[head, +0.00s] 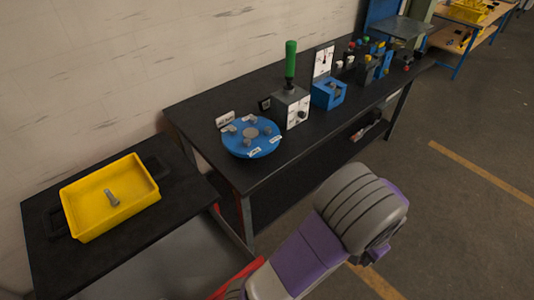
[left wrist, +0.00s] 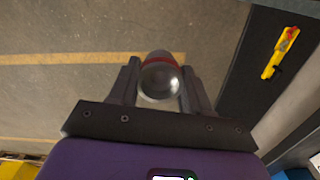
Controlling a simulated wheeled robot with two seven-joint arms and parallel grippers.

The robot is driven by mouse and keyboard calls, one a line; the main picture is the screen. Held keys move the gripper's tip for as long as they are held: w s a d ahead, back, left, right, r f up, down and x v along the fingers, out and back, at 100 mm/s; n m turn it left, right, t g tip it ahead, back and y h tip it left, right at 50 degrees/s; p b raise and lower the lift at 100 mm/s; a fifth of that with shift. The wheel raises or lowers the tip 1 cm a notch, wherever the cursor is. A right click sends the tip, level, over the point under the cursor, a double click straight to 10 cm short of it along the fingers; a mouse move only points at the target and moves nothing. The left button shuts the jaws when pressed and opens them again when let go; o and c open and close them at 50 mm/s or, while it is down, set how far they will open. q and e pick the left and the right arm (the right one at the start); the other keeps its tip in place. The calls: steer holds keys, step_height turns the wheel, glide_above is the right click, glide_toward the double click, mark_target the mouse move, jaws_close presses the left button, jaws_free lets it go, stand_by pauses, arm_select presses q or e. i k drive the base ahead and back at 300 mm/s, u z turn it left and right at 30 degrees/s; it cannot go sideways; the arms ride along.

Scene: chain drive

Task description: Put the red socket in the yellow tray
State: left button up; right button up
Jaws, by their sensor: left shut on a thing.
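My left gripper (left wrist: 160,85) shows in the left wrist view, shut on the red socket (left wrist: 160,75), a round metal piece with a red band. It holds the socket above the floor, its shiny round end facing the camera. In the head view a grey and purple arm of mine reaches in from the bottom; its gripper and the socket are hidden there. The yellow tray (head: 84,229) sits on a black table at the left of the head view, apart from that arm. A grey metal piece (head: 112,197) lies inside it. My right gripper is not in view.
A black workbench (head: 200,112) holds a blue round plate (head: 251,137), a grey block with a green handle (head: 291,60) and a blue fixture (head: 328,94). A yellow tool (left wrist: 281,52) lies on a dark surface in the left wrist view. Open floor lies at the right.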

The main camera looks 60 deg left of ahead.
mark_target(111, 214)
steer(key=z, duration=0.05)
steer(key=k, duration=1.1)
steer(key=u, duration=1.15)
